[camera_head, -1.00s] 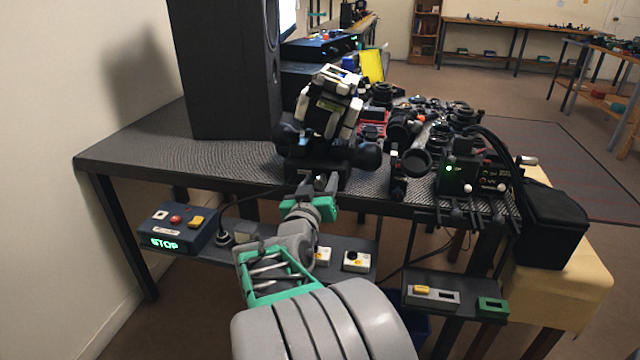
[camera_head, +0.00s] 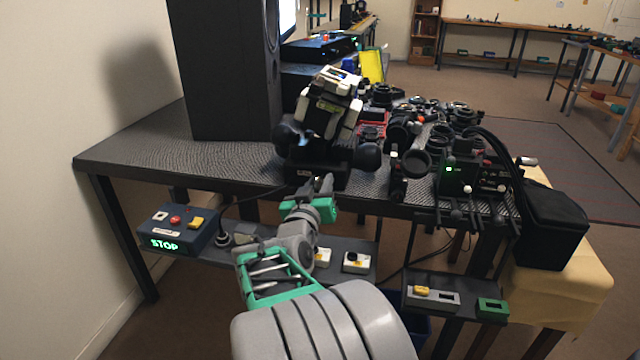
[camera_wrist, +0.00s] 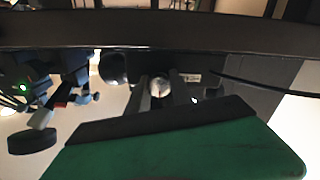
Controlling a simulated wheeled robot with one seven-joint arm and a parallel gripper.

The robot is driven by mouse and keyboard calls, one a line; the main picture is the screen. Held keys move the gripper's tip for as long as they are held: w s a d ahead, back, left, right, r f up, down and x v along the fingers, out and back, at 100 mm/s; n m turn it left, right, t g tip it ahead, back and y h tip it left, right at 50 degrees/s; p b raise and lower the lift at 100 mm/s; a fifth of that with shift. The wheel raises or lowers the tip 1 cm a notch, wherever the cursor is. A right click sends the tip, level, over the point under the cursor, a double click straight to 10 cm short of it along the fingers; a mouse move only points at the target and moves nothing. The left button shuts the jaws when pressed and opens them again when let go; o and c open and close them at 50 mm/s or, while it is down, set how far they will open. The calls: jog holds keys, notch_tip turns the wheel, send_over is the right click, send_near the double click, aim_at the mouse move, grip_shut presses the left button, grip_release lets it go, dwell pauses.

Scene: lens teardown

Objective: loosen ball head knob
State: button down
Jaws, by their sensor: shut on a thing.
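A dark ball head stands near the front edge of the black bench. Its dark base (camera_head: 318,172) sits under a white-and-black device (camera_head: 338,105) that leans on top. Large dark round knobs stick out at its left (camera_head: 287,138) and right (camera_head: 366,157). My gripper (camera_head: 318,184) reaches up to the front of the base from below. The fingers hide the knob in the head view.
A tall black speaker (camera_head: 230,70) stands behind at left. Lens parts and a black box with a green light (camera_head: 470,175) crowd the bench at right. A lower shelf holds a STOP box (camera_head: 175,228) and white switches (camera_head: 356,262). The bench's left front is clear.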

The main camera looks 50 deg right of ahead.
jog(key=shift+n, duration=0.4)
jog(key=n+p, duration=0.2)
jog(key=n, duration=0.1)
jog(key=shift+r+n, duration=0.1)
jog(key=shift+n, duration=0.2)
jog(key=n+p, duration=0.3)
jog(key=n, duration=0.2)
jog(key=shift+p, duration=0.3)
jog(key=n+p, duration=0.3)
jog(key=n, duration=0.2)
jog(key=shift+n+p, duration=1.3)
jog(key=shift+n, duration=0.5)
jog(key=shift+f, duration=0.2)
jog(key=c, duration=1.1)
grip_release()
